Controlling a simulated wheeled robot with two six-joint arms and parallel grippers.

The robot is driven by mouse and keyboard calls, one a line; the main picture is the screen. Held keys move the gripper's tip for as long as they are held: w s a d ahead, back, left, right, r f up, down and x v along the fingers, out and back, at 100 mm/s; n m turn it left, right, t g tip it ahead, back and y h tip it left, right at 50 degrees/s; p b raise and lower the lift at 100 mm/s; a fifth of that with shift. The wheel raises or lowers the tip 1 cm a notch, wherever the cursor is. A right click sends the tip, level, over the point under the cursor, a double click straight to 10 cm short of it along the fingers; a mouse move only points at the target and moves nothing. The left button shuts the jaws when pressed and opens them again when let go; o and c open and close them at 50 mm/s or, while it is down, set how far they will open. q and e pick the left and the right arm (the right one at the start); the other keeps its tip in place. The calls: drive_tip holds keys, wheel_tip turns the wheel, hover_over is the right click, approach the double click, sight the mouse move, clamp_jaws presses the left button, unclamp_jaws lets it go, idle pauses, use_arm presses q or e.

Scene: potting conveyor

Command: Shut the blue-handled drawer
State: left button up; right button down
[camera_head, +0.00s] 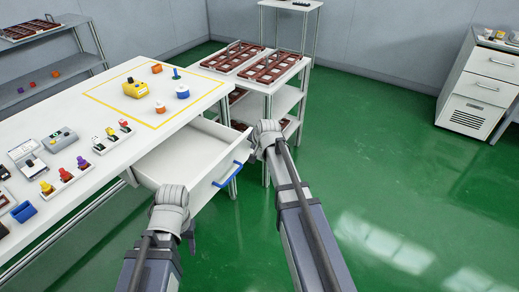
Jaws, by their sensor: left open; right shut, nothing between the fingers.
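The drawer (196,150) stands pulled out from under the white worktable and looks empty inside. Its blue handle (228,174) is on the front panel, facing right and towards me. My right gripper (254,152) is shut and empty, just beyond the right end of the drawer front, near the handle. I cannot tell whether it touches the drawer. My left gripper (189,232) is open and empty, low in front of the drawer's near corner. Its wrist hides part of that corner, and its fingers are mostly hidden.
The worktable (95,208) carries several small coloured parts and devices. A white shelf unit (292,84) with brown trays stands behind the drawer and my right gripper. A white cabinet (481,85) is at the far right. The green floor (390,150) is clear to the right.

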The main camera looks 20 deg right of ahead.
drive_tip(key=shift+w+a, duration=0.1)
drive_tip(key=shift+a, duration=0.05)
approach(204, 128)
drive_tip(key=x, duration=0.5)
drive_tip(key=shift+f, duration=0.1)
drive_tip(key=shift+w, duration=0.15)
drive_tip(key=s+d, duration=0.1)
drive_tip(key=s, duration=0.1)
drive_tip(key=s+d, duration=0.1)
drive_tip(key=shift+s+d, duration=0.35)
drive_tip(key=shift+s, duration=0.05)
drive_tip(key=p+v, duration=0.8)
drive_tip(key=v, duration=0.2)
